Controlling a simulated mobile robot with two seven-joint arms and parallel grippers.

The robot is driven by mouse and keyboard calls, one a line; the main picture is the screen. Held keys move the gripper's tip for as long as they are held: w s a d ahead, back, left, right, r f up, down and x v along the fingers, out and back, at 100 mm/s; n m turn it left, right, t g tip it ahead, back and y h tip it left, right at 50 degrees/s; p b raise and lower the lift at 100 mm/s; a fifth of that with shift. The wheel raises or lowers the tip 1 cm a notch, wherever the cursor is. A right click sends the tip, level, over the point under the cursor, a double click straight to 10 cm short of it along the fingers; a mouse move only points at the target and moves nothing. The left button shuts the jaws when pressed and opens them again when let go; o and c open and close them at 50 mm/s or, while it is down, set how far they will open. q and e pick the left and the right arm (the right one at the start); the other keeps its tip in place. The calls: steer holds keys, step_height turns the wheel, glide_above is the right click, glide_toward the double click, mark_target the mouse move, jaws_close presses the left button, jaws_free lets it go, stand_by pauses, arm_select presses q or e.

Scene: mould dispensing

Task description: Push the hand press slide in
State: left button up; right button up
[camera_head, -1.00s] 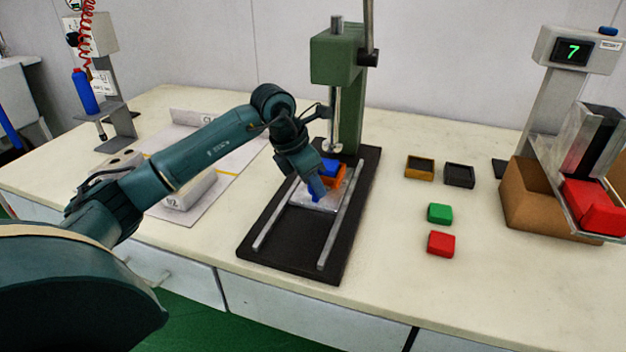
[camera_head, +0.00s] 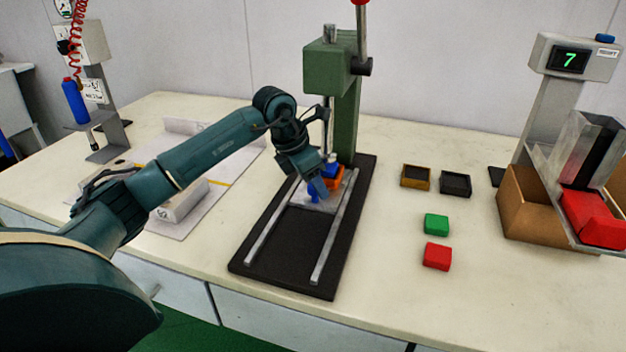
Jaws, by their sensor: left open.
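The green hand press (camera_head: 328,68) stands on a dark base plate (camera_head: 275,272) in the middle of the bench. Its slide, a pale metal plate (camera_head: 306,201), sits between two metal rails near the column end, with bare dark base in front of it. An orange block (camera_head: 337,183) with blue on it is on the slide, partly hidden by my gripper. My left gripper (camera_head: 316,189) is open, with blue fingertips down at the slide, in front of the orange block. Whether it touches the slide or block cannot be told. My right gripper is not in view.
An ochre tray (camera_head: 416,177), a dark tray (camera_head: 456,183), a green block (camera_head: 436,224) and a red block (camera_head: 437,256) lie right of the press. A cardboard box (camera_head: 524,210) and a display reading 7 (camera_head: 569,59) stand further right. The bench front right is clear.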

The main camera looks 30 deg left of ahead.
arm_select(q)
steer(key=shift+s+a+r, duration=0.1)
steer(key=shift+r, duration=0.35)
steer(key=s+a, duration=0.2)
steer(key=s, duration=0.1)
steer(key=s+a+b, duration=0.1)
steer(key=s, duration=0.2)
steer(key=s+a, duration=0.2)
steer(key=s, duration=0.1)
steer(key=shift+s+a, duration=0.15)
steer(key=shift+a, duration=0.15)
steer(key=shift+s+a, duration=0.25)
steer(key=shift+s, duration=0.25)
steer(key=shift+s+r, duration=0.1)
